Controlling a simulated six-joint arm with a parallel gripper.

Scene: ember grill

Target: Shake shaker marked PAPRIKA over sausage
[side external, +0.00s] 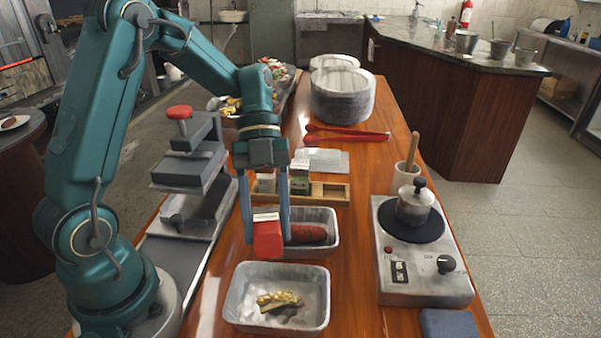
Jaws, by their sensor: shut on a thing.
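My gripper (267,222) is shut on a red shaker (267,242) with a white label at its upper end; the lettering is too small to read. The sausage (309,234), dark reddish-brown, lies in a foil tray (333,246) in the middle of the table. The shaker is in front of the tray's left part in the picture, just left of the sausage's visible end. It hides part of the tray and perhaps of the sausage. I cannot tell its exact height, or whether it is directly above the tray.
A second foil tray (232,301) with yellowish food stands nearer. A wooden rack (330,192) behind holds other shakers (299,180). A hot plate (425,280) with a small pot (413,205) stands right. Red tongs (345,134) and stacked foil containers (342,97) lie farther back.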

